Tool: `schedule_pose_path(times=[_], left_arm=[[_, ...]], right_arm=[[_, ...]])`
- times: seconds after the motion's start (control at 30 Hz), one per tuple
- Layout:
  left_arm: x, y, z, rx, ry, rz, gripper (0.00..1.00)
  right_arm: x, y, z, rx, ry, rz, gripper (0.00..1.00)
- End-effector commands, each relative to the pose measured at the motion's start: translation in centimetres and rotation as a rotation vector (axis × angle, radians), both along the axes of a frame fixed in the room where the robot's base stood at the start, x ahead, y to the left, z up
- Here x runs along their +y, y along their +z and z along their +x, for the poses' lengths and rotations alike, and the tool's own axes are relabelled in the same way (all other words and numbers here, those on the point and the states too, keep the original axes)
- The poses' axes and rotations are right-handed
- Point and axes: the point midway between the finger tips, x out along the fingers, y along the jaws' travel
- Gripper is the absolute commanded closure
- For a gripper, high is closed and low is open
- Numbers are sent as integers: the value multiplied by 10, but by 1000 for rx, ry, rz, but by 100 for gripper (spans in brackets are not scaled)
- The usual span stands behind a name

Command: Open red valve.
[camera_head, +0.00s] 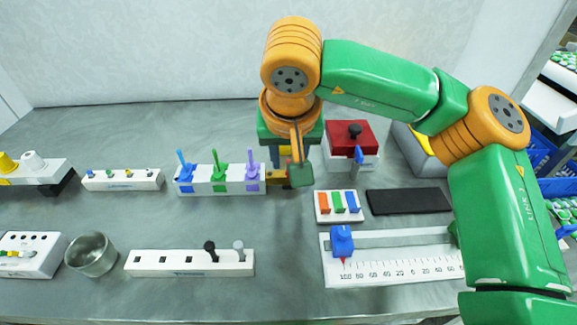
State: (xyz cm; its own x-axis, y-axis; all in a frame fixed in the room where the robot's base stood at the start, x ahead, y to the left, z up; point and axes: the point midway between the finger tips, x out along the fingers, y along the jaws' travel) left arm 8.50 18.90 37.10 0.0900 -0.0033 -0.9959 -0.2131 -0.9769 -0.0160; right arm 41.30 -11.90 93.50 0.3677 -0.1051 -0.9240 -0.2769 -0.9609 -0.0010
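A white block (222,188) carries a row of upright handles: a blue valve handle (185,165), a green valve handle (223,165) and a purple valve handle (252,167). No red valve handle shows clearly in this row. My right gripper (288,175) points down at the right end of the block, just right of the purple handle, and covers whatever is there. A small yellow part shows beside its fingers. Whether the fingers are apart or shut on something is hidden. My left gripper is out of view.
Behind and right stands a red-topped box (348,136) with a black knob and a blue lever. In front are a panel of coloured switches (338,206), a black pad (408,201) and a slider scale (392,272). A metal cup (91,255) stands front left.

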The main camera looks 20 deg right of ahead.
Motion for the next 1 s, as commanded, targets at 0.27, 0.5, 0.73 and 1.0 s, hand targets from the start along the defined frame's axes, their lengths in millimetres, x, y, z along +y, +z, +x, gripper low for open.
schedule_pose_path(times=[0.27, 0.5, 0.73, 1.0], left_arm=[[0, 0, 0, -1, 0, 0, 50], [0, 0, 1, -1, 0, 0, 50], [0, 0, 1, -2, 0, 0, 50], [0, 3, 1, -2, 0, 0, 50]], right_arm=[[-2, -15, 6, 0, 1, 0, 62], [-2, -15, 6, -1, 0, 1, 100], [-2, -14, 6, -1, 0, 1, 100], [-1, -13, 6, 0, -54, 1, 100]])
